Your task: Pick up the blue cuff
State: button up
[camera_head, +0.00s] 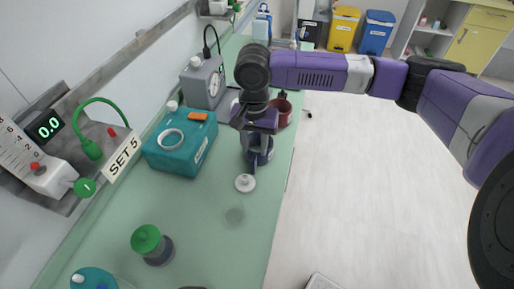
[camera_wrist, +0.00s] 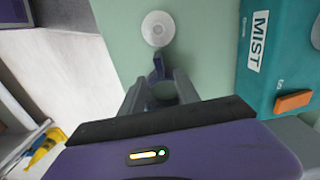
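A dark blue curved piece (camera_wrist: 158,66), which looks like the blue cuff, shows between and just beyond the fingertips. Its lower part is hidden by the fingers and the gripper body. In the head view a blue-violet part (camera_head: 265,148) shows beside the fingers, mostly covered by my wrist. I cannot tell whether the fingers touch it.
A white knobbed disc (camera_head: 245,182) lies just in front of my gripper. The teal box (camera_head: 178,158) stands to the left, with a grey gauge unit (camera_head: 196,84) behind it. A dark red pot (camera_head: 282,108) is behind my wrist. A green-topped jar (camera_head: 147,240) stands nearer.

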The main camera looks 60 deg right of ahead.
aim_at(254, 156)
notch_tip(254, 156, down, 5)
jog(key=shift+a+r, duration=0.1)
grip_shut()
dwell(0.3)
